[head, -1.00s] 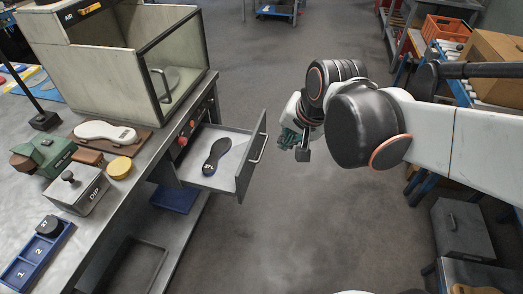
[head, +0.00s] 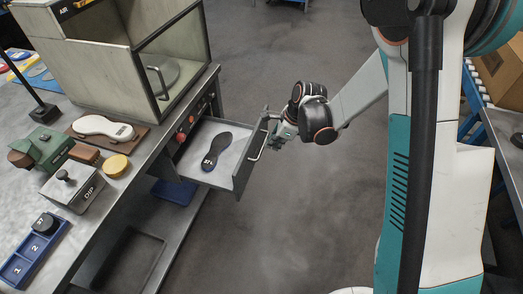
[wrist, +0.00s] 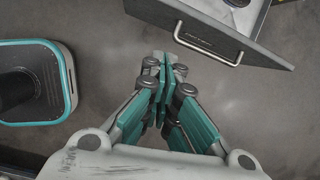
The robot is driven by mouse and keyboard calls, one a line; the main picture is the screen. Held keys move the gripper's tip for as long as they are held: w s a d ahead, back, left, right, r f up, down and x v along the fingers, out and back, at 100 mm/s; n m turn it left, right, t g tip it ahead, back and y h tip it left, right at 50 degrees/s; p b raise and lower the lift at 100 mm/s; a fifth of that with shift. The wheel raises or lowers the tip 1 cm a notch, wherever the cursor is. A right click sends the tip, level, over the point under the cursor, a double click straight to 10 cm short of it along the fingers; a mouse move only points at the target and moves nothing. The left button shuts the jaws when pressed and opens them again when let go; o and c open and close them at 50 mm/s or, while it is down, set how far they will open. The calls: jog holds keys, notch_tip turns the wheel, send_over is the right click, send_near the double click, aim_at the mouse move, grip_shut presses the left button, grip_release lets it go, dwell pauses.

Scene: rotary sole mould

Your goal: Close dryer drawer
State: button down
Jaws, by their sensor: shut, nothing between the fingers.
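The dryer drawer (head: 241,168) is pulled out from the front of the bench. A dark shoe sole (head: 209,158) with a white mark lies inside it. The drawer front with its bar handle also shows at the top of the wrist view (wrist: 225,28). My gripper (head: 276,138) is beside the far end of the drawer front, close to the handle (head: 259,140). In the wrist view my gripper (wrist: 163,85) is shut with nothing between its fingers, and the handle (wrist: 208,44) lies beyond the fingertips with floor showing between. Contact is not visible.
The bench (head: 128,180) carries a glass-fronted cabinet (head: 125,60), a white sole on a brown board (head: 102,128), a DIP box (head: 72,187) and a blue numbered tray (head: 30,255). Open floor (head: 290,220) lies right of the drawer.

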jog(key=w+a+f+m+b, duration=0.1)
jog(key=a+f+b, duration=0.1)
jog(key=f, duration=0.4)
jog(key=w+a+f+b, duration=0.2)
jog(key=a+f+b, duration=0.1)
jog(key=a+f, duration=0.2)
jog(key=shift+w+f+m, duration=0.3)
jog(key=shift+f+m, duration=0.1)
jog(key=shift+f, duration=0.7)
